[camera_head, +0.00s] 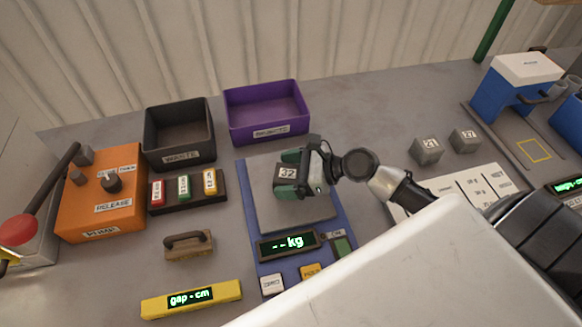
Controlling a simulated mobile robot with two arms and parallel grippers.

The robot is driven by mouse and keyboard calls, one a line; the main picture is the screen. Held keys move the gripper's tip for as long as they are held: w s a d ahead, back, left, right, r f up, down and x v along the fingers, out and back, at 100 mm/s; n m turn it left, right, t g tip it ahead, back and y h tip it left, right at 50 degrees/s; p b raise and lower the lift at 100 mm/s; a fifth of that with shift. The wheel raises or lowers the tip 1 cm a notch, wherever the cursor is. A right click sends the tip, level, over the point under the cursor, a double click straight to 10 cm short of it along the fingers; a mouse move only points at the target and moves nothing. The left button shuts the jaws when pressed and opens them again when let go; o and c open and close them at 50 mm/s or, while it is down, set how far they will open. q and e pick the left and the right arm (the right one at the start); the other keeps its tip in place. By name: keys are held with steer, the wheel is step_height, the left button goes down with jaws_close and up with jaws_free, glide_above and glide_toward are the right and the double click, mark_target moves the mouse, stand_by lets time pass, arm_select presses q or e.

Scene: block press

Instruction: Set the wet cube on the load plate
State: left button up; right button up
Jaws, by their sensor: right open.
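A dark grey cube labelled 32 (287,173) is at the upper part of the grey load plate (290,218) on the blue scale. My right gripper (289,180) reaches in from the right. Its green-padded fingers are open around the cube, and they hide part of its sides. The cube looks upright, and it seems to rest on the plate, though its lower edge is hard to see. The scale display (287,244) reads "--kg". I cannot tell wetness from its surface. My left gripper is not in view.
Two grey cubes, 21 (428,151) and 27 (463,139), stand at the right. A dark waste bin (181,158) and a purple bin (268,133) stand behind. An orange pump box (100,215), a button panel (215,199) and a yellow gap gauge (191,298) are left.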

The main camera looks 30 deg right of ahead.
steer(key=b+v, duration=0.1)
steer(key=v, duration=0.9)
steer(key=shift+s+d+r, duration=0.1)
steer(key=shift+s+d, duration=0.15)
steer(key=shift+s+d+r, duration=0.3)
steer(key=shift+s+d, duration=0.05)
steer(key=shift+d, duration=0.1)
